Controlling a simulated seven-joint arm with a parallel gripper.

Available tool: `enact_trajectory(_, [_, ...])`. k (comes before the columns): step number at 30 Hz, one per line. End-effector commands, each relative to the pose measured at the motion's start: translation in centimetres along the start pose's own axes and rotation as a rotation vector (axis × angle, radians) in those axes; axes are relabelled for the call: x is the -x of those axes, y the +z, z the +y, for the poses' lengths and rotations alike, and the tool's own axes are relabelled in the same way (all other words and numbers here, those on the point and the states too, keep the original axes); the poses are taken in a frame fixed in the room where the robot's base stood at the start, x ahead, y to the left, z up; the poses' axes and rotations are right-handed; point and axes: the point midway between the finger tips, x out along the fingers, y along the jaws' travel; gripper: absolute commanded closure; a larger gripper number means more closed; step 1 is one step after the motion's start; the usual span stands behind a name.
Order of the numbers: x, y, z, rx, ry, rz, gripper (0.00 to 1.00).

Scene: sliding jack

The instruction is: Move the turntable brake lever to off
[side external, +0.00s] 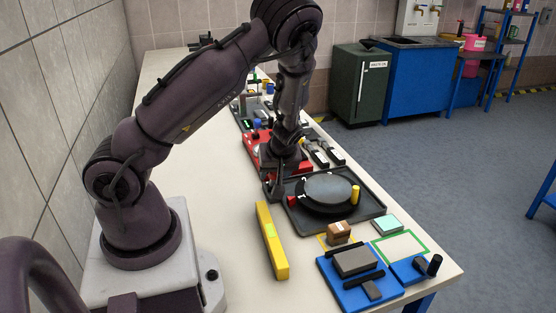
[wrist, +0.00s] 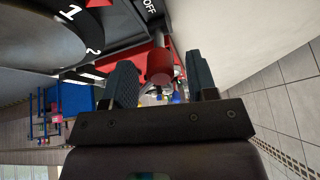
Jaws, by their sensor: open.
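The turntable, a round grey disc (side external: 328,188) with a yellow peg (side external: 355,194), sits on a dark base (side external: 370,208). Its edge with the numbers 1 and 2 shows at the upper left of the wrist view (wrist: 40,35). A small red knob (side external: 292,200), seemingly the brake lever's, is at the base's left edge. A red knob (wrist: 159,66) appears between my fingers in the wrist view, near a white "OFF" label (wrist: 149,5). My gripper (side external: 277,190) is open and low beside the turntable's left side; finger contact cannot be told.
A red unit (side external: 252,152) and black-handled parts (side external: 325,153) lie behind the turntable. A yellow bar (side external: 271,240), a brown block (side external: 339,232) and a blue fixture (side external: 350,280) are in front. The bench is clear left of the yellow bar.

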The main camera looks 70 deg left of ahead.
Motion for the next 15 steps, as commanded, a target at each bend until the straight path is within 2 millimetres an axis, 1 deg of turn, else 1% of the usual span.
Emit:
enact_trajectory(5, [3.3,0.1,0.2,-0.003,0.008,0.001,0.47])
enact_trajectory(9, [6.3,0.1,0.2,-0.003,0.009,0.001,0.47])
enact_trajectory(15, [9.8,0.1,0.1,-0.003,0.006,-0.001,0.47])
